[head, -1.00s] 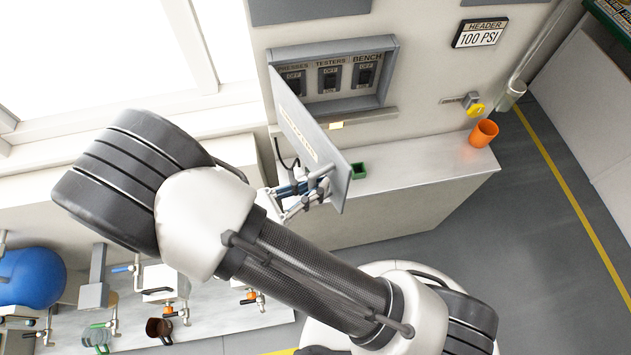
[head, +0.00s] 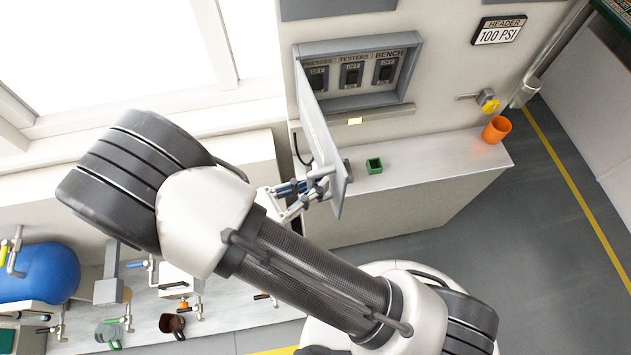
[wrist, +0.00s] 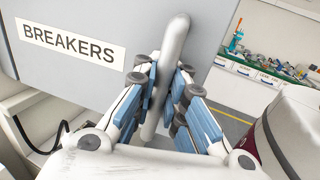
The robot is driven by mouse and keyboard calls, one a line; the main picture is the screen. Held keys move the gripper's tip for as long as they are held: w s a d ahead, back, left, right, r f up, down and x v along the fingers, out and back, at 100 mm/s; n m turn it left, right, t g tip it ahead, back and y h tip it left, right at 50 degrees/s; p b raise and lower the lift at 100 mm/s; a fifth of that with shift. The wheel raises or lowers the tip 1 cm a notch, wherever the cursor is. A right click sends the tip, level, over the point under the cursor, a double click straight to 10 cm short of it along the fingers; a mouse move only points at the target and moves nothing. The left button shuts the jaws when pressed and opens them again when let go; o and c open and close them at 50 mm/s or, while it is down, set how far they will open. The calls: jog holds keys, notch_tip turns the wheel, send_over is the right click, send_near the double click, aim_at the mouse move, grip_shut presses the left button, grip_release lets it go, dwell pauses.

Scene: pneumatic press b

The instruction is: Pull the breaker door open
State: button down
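The grey breaker door (head: 322,150) stands swung out from the breaker box (head: 362,72) on the wall. Three switches marked OFF show inside the box. In the wrist view the door (wrist: 85,75) carries a BREAKERS label (wrist: 70,40) and a pale bar handle (wrist: 173,60). My gripper (wrist: 166,90) has its blue-padded fingers on both sides of the handle and appears closed on it.
A ledge below the box (head: 440,150) holds a small green box (head: 374,166) and an orange cup (head: 496,130). A yellow-knobbed valve (head: 488,101) is on the wall. A bench with a blue tank (head: 45,274) lies at lower left. The floor at right is clear.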

jog(key=c, duration=1.8)
grip_release()
jog(key=shift+s+d, duration=0.1)
jog(key=shift+s, duration=0.2)
jog(key=shift+o, duration=1)
jog(key=shift+w, duration=0.1)
jog(key=v, duration=1.2)
